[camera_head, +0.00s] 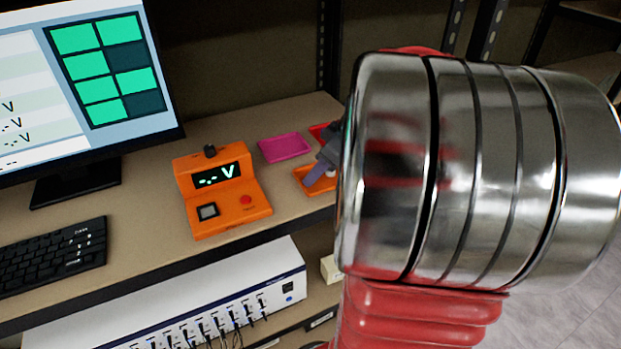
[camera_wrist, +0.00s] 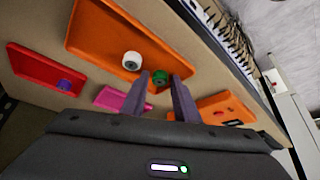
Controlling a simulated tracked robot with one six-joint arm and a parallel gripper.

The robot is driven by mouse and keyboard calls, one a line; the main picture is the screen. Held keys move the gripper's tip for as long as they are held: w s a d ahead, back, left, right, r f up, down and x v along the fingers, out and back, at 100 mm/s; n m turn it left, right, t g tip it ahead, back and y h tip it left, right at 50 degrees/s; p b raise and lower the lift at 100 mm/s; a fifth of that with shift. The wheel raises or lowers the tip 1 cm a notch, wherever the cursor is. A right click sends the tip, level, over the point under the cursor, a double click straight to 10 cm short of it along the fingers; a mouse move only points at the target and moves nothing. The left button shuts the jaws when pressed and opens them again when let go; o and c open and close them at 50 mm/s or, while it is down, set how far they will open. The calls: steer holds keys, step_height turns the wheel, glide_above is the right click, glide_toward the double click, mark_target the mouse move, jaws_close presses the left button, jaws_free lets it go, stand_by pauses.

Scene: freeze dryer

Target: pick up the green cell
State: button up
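The green cell (camera_wrist: 159,77) lies in the orange tray (camera_wrist: 104,38), seen in the wrist view. My gripper (camera_wrist: 160,82) is open, with its two grey-purple fingertips on either side of the green cell in the picture. I cannot tell whether either finger touches it. A white cell (camera_wrist: 132,61) is in the same tray, left of the green one. In the head view my gripper (camera_head: 321,172) is over the orange tray (camera_head: 309,188), mostly hidden behind my arm. The green cell is hidden there.
A pink tray (camera_head: 285,147) and a red tray (camera_wrist: 42,68) holding a purple cell (camera_wrist: 64,86) are close by. An orange voltage tester (camera_head: 222,190) stands left on the shelf. A monitor (camera_head: 80,80) and keyboard (camera_head: 55,255) are farther left.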

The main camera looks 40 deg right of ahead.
jaws_close()
step_height(320, 180, up, 10)
stand_by(0.8)
steer(key=shift+s, duration=0.1)
stand_by(0.4)
